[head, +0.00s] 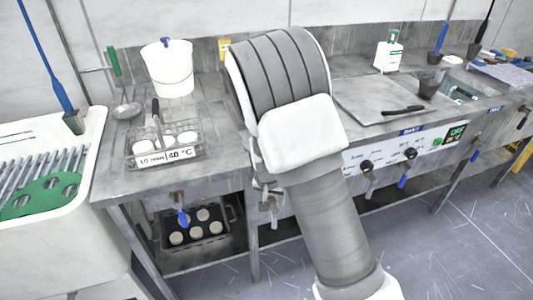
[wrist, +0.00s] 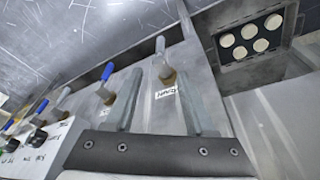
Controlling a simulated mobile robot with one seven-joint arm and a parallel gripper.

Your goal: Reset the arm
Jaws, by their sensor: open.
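My gripper (wrist: 160,78) shows in the wrist view with its two grey fingers apart and nothing held between them. Beyond the gap between the fingers are a grey-handled valve (wrist: 164,62) and a small handwritten label (wrist: 165,93). I cannot tell how close the fingers are to the valve. In the head view my arm rises through the middle, in front of the steel bench (head: 215,178). The gripper itself cannot be made out clearly there.
Blue-handled valves (wrist: 104,86) line the bench front. A dark tray of pale discs (head: 198,226) sits on the lower shelf. On top are a white bucket (head: 168,72), a wire basket (head: 143,140) and a white bottle (head: 388,52). Floor at right (head: 450,255) is clear.

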